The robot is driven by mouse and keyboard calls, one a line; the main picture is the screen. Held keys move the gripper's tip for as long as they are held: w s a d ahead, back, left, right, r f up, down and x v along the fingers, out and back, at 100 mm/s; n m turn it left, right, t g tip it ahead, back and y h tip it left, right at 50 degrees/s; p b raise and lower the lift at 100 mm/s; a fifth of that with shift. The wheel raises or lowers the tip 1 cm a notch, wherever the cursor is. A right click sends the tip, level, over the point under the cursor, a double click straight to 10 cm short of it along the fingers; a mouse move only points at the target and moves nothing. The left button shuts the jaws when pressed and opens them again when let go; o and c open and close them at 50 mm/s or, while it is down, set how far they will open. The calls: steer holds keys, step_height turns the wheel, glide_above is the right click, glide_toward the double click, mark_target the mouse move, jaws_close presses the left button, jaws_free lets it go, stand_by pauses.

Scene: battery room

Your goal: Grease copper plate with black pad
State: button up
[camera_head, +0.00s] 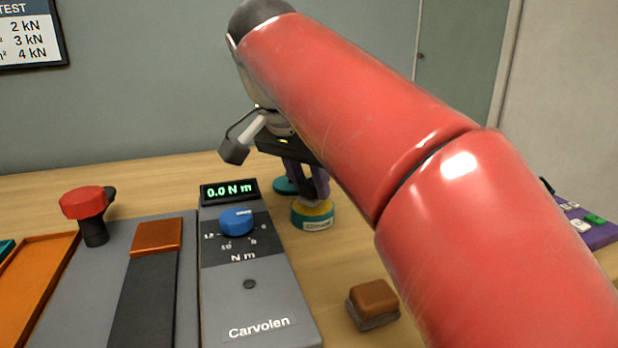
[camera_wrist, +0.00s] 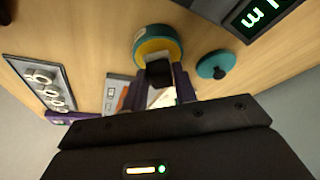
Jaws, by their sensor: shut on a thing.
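My gripper (camera_head: 311,193) points down over a round teal tin (camera_head: 312,222) with yellow grease inside. In the wrist view its purple fingers (camera_wrist: 166,80) are shut on a black pad (camera_wrist: 158,71). The pad overlaps the near part of the tin (camera_wrist: 171,33); I cannot tell whether it touches the grease. The copper plate (camera_head: 157,237) lies at the far end of a black strip on a grey base, left of the gripper.
A teal lid (camera_wrist: 214,65) lies beside the tin. A grey torque tester (camera_head: 255,290) stands between plate and tin. A red knob (camera_head: 84,203) rises left of the plate. A brown-topped block (camera_head: 373,300) sits right of the tester. An orange tray (camera_head: 38,275) lies far left.

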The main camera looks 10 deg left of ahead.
mark_target(309, 183)
steer(key=shift+f+b, duration=0.3)
steer(key=shift+f, duration=0.25)
stand_by(1.0)
step_height(309, 183, up, 3)
steer(key=p, duration=0.2)
steer(key=shift+f+p, duration=0.15)
steer(key=shift+p, duration=0.15)
steer(key=shift+r, duration=2.2)
